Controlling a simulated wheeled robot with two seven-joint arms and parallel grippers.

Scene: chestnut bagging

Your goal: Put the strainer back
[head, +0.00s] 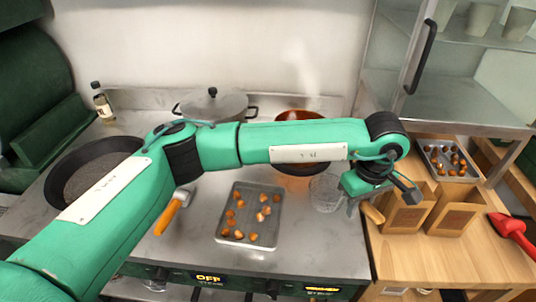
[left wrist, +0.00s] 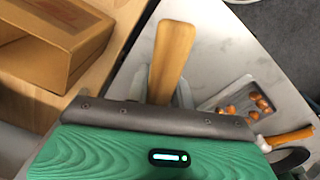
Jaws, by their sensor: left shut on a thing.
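The strainer shows in the head view as a wire mesh basket (head: 325,192) over the right part of the steel stove top, with a wooden handle (head: 373,212) at its right. My left gripper (head: 358,200) is shut on the handle, near the stove's right edge. In the left wrist view the wooden handle (left wrist: 172,58) sticks up from between the fingers; the mesh is hidden there. I cannot tell whether the basket touches the stove top. A brown wok (head: 300,115) stands behind my forearm, which hides part of it. My right gripper is not in view.
A tray of chestnuts (head: 272,232) lies on the stove beside an orange-handled tool (head: 172,215). A dark pan (head: 68,165) and lidded pot (head: 213,107) stand further left. Open paper bags (head: 405,217), another chestnut tray (head: 432,142) and a red scoop (head: 512,228) are on the right counter.

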